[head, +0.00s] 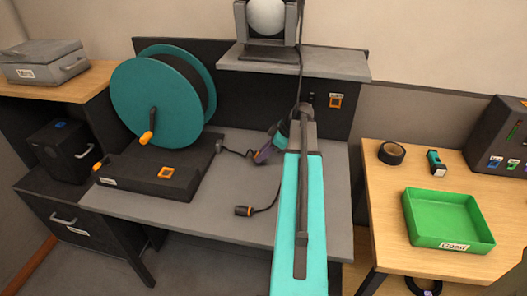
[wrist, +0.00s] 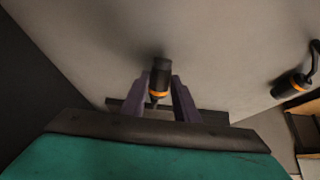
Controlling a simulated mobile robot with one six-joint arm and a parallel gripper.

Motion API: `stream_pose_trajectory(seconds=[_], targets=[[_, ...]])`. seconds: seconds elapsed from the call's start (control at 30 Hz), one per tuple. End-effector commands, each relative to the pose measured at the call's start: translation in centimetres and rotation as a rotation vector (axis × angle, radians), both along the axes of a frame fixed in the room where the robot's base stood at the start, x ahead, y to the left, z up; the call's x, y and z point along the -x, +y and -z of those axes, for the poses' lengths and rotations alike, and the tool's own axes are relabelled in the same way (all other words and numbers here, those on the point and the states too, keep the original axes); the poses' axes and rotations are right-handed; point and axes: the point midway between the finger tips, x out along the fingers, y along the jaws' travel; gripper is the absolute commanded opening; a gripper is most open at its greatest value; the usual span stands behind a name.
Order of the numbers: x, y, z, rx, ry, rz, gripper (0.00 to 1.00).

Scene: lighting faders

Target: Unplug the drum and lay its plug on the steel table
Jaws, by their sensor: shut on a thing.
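The drum (head: 160,95) is a teal cable reel with an orange-tipped crank, standing on a black base at the left of the grey steel table (head: 222,222). My gripper (head: 262,156) is low over the table, right of the drum. In the wrist view its purple fingers (wrist: 160,98) are shut on a black plug (wrist: 159,78) with an orange ring. A dark cable runs from near the drum base's right end towards my gripper. I cannot tell whether the held plug touches the table. My arm hides part of the table.
A second orange-ringed plug (head: 243,210) lies near the table's front, its cable running behind my arm. The back panel has dark sockets (head: 311,98) beside an orange label (head: 336,102). A wooden table at right holds a green tray (head: 420,237), tape (head: 391,153) and a teal-black item (head: 437,162).

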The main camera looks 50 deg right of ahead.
Motion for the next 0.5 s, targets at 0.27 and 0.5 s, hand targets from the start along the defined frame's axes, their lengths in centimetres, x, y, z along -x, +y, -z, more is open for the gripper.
stream_pose_trajectory(seconds=[0.27, 0.5], targets=[[-0.04, 0.05, 0.38, 0.0, 0.0, -0.001, 0.01], [-0.05, 0.08, 0.38, 0.0, 0.0, -0.001, 0.38]])
